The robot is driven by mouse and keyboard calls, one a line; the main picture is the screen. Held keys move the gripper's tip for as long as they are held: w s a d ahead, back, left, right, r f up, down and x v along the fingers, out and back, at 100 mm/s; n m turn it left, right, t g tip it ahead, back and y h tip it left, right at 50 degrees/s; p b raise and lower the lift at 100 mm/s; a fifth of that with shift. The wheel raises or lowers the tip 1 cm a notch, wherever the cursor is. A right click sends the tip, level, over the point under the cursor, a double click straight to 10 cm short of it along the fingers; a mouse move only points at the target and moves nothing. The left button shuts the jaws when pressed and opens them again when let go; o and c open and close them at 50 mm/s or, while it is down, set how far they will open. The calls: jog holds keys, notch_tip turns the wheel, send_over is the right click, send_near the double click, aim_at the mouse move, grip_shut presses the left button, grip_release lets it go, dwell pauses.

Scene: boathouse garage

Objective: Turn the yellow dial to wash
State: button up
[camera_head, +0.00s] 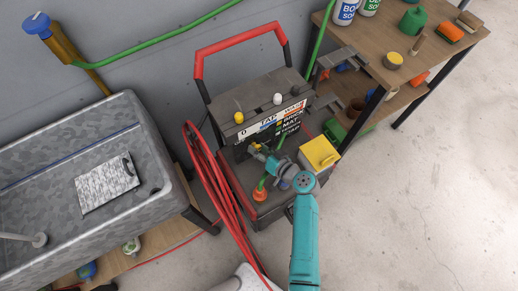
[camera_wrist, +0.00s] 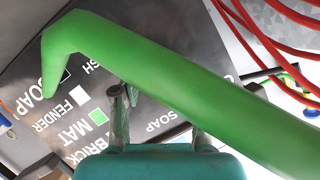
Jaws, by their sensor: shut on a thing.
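The yellow dial (camera_head: 239,117) is a round yellow knob at the top left of the dark washer's panel (camera_head: 270,124), beside the "0" of the "0 TAP WASH" strip. My gripper (camera_head: 258,149) is in front of the panel's lower left part, below the dial and apart from it. The dial cannot be made out in the wrist view.
A white knob (camera_head: 277,98) is right of the dial. A red handle (camera_head: 240,40) rises behind it. Red hose (camera_head: 212,185) hangs at the left, near a grey sink (camera_head: 160,165). A yellow box (camera_head: 319,153) is close right. A wooden bench (camera_head: 440,60) stands at the right.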

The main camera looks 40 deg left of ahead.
jog(key=o, duration=1.1)
jog(key=v, duration=1.2)
jog(key=shift+s, duration=0.1)
